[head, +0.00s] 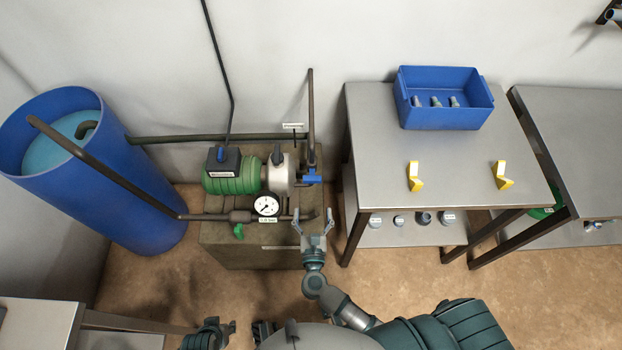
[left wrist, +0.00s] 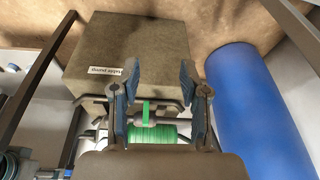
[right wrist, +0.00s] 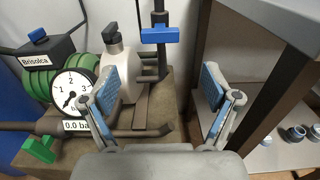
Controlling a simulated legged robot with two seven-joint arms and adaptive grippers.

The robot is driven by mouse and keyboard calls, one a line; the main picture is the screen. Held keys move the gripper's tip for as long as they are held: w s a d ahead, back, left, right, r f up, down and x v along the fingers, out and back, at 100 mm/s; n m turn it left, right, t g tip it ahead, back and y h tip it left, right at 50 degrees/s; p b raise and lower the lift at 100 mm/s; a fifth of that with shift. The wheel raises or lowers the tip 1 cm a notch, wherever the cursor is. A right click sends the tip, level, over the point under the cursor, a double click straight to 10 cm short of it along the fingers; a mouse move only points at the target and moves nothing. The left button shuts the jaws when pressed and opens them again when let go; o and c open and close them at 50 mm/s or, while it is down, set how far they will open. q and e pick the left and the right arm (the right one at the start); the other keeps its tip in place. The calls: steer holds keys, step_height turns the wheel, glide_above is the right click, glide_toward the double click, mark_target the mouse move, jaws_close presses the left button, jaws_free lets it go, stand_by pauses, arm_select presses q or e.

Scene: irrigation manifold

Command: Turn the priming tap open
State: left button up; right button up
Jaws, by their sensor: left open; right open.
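A blue tap handle (head: 312,179) sits on the upright pipe right of the pump; it shows crosswise in the right wrist view (right wrist: 160,35). A green tap handle (head: 239,231) hangs from the lower pipe left of the gauge; it also shows in the right wrist view (right wrist: 38,150) and left wrist view (left wrist: 147,113). I cannot tell from labels which is the priming tap. My right gripper (head: 313,224) is open and empty, in front of the pump's right side, below the blue handle. My left gripper (left wrist: 161,95) is open and empty; the green handle shows between its fingers.
The green pump (head: 230,178) stands on a block (head: 240,258). Its gauge (head: 266,206) reads 0.0 bar. A blue barrel (head: 125,195) stands left.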

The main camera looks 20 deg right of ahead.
mark_target(312, 178)
steer(key=x, duration=1.2)
steer(key=shift+w, duration=0.1)
steer(key=c, duration=1.2)
